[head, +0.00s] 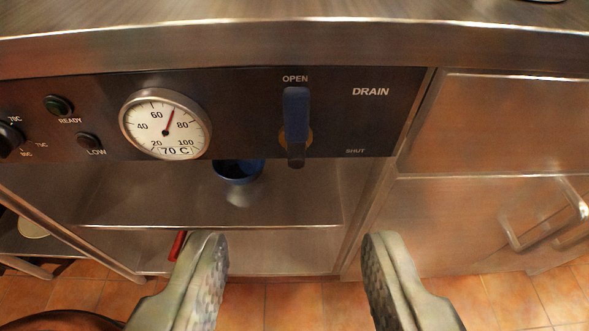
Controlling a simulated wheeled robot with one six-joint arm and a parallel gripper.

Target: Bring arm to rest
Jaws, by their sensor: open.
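My gripper (295,258) is open and empty. Its two grey fingers rise from the bottom edge of the head view, wide apart, with nothing between them but the cabinet front and floor behind. The fingertips appear below the dark control panel (240,85) and apart from it. A blue drain lever (296,115) on the panel stands upright, its upper end by the word OPEN. The rest of my arm is mostly out of view.
A steel counter edge (300,42) runs across the top. The panel carries a round gauge (165,125) reading about 70. Below is an open recess with a blue-rimmed drain pipe (238,172). Steel doors with a handle (545,220) stand right. The tiled floor (295,305) shows below.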

